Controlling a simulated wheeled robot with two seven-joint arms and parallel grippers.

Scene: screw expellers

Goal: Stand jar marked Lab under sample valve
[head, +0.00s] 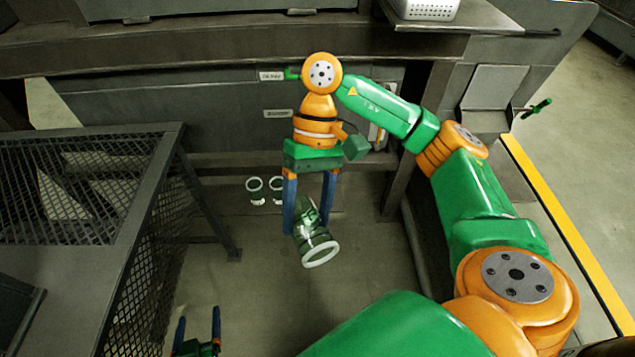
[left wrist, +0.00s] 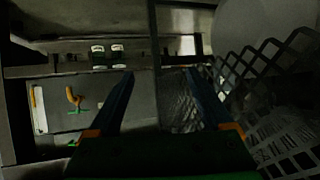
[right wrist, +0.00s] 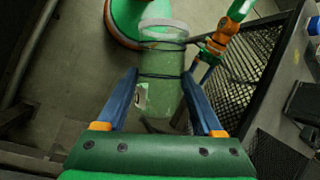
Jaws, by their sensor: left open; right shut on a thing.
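My right gripper (head: 307,222) is shut on a clear greenish jar (head: 313,242), held tilted above the floor with its white ring towards the camera. In the right wrist view the held jar (right wrist: 160,98) sits between the fingers, with dark bands and part of a pale label; its writing is not readable. Two more jars (head: 255,190) (head: 277,188) stand at the machine's foot, behind the held one. In the left wrist view an orange, curved valve with a green handle (left wrist: 73,96) shows on a panel. My left gripper (head: 197,335) is open and empty at the bottom.
Small label plates (head: 271,76) (head: 278,113) are on the machine front; a green handle (head: 292,74) is partly hidden by my right wrist. A mesh-sided dark table (head: 180,150) stands left. Another green handle (head: 537,107) sticks out right. The floor below the held jar is clear.

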